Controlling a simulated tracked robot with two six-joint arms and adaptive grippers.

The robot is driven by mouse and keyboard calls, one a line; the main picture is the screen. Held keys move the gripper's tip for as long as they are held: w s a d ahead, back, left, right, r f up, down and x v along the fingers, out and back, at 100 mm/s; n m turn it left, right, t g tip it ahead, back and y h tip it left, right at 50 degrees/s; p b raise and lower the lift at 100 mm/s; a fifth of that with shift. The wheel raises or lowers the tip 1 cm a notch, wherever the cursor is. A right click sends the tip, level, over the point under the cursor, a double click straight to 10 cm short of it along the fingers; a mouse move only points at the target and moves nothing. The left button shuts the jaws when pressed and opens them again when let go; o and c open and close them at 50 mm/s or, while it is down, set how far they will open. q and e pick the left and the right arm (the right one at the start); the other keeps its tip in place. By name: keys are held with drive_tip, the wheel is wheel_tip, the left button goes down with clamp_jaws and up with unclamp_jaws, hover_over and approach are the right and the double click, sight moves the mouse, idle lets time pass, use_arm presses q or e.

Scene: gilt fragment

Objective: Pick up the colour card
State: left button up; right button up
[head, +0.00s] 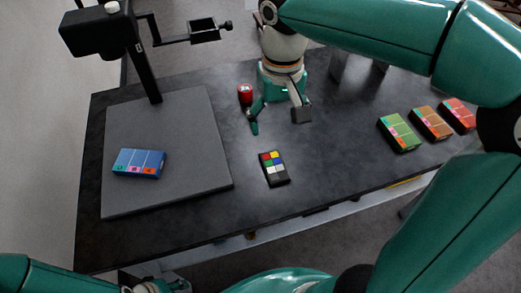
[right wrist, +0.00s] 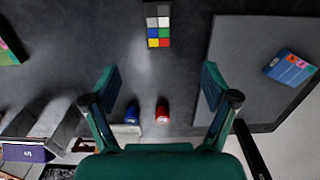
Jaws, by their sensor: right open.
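The colour card (head: 273,168) is a small black card with coloured and grey squares, lying flat on the dark table right of the grey board. In the right wrist view the colour card (right wrist: 158,25) is at the top centre. My right gripper (head: 278,120) is open and empty, above the table behind the card and apart from it. In the right wrist view its fingers (right wrist: 160,80) are spread wide, with bare table between the tips. At the bottom left of the head view, part of my left arm shows; its fingertips cannot be made out.
A red cylinder (head: 245,95) stands beside my right gripper; a blue one (right wrist: 132,113) is near it. A blue box (head: 138,163) lies on the grey board (head: 180,195) under a stand. Green (head: 400,134), orange (head: 432,123) and red (head: 458,115) boxes lie at right.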

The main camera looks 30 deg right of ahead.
drive_tip(key=b, duration=0.1)
hover_over(274, 165)
drive_tip(key=f, duration=1.1)
drive_tip(key=shift+s+a+f, duration=0.1)
drive_tip(key=shift+a+f, duration=0.15)
drive_tip(key=shift+a, duration=0.05)
drive_tip(key=shift+d+f, duration=0.15)
drive_tip(key=shift+f, duration=1.2)
drive_tip(key=shift+d+f, duration=0.1)
drive_tip(key=shift+f, duration=1.2)
drive_tip(key=c, duration=1.2)
